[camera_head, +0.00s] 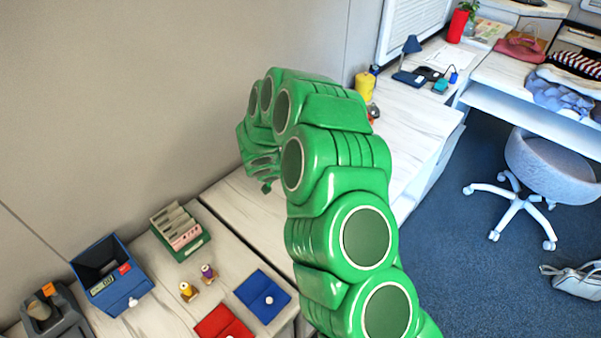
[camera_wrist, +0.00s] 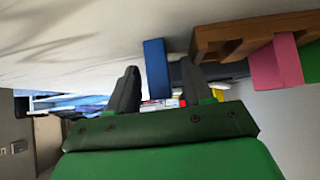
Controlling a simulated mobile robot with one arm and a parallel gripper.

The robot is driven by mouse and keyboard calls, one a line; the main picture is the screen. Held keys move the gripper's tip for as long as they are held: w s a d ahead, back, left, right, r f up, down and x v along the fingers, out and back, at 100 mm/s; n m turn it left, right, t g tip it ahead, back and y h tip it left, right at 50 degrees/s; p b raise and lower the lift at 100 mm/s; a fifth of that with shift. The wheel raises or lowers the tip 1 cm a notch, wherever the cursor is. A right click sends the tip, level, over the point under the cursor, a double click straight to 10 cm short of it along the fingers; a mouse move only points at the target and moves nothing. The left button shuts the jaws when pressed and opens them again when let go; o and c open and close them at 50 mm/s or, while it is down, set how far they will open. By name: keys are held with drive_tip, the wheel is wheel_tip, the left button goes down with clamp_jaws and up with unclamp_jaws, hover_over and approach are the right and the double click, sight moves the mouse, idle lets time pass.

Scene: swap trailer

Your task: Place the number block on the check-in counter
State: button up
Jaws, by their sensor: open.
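My gripper (camera_head: 267,187) hangs low over the white wooden counter (camera_head: 238,207) near the wall, mostly hidden by my green arm. In the wrist view its two dark fingers (camera_wrist: 160,88) are apart with nothing held between them. That view appears upside down, with a pale surface along the top. A blue block (camera_wrist: 155,68) shows beyond and between the fingers. A brown wooden piece (camera_wrist: 222,40) and a pink block (camera_wrist: 278,62) are to its right. No digit is readable, so I cannot tell which is the number block. These blocks are hidden in the head view.
The left counter holds a blue box (camera_head: 108,275), a green card holder (camera_head: 180,232), two small spools (camera_head: 198,281), a red folder (camera_head: 222,324) and a blue folder (camera_head: 262,296). A yellow container (camera_head: 364,86) stands behind my arm. A grey chair (camera_head: 550,160) is at right.

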drive_tip(key=v, duration=1.2)
drive_tip(key=shift+r, duration=0.2)
